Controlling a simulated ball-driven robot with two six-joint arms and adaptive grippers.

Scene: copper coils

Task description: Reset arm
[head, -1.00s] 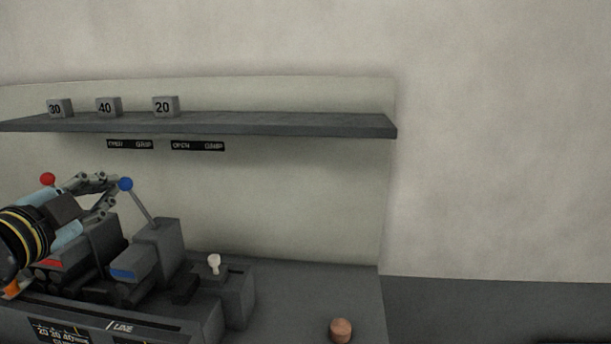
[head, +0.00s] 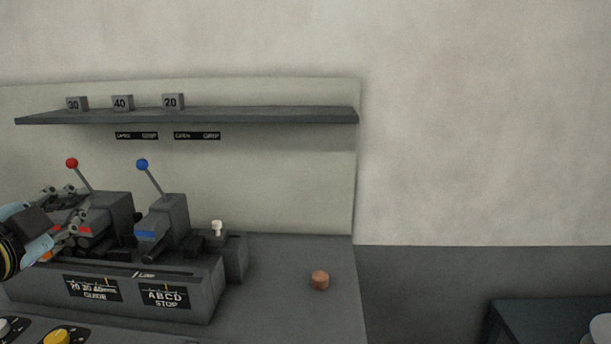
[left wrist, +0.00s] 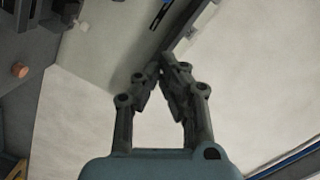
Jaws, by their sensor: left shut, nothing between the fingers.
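My left gripper (head: 82,212) is at the left of the head view, in front of the machine (head: 190,290) and near its red-marked block. In the left wrist view my left gripper (left wrist: 163,68) has its fingertips together with nothing between them. A lever with a red ball (head: 71,163) and a lever with a blue ball (head: 142,164) rise from the machine, apart from the gripper. My right gripper is in neither view.
A copper-coloured cylinder (head: 319,280) stands on the bench right of the machine and also shows in the left wrist view (left wrist: 18,71). A shelf (head: 250,116) above holds blocks marked 30, 40 and 20. A dark table (head: 550,318) is at lower right.

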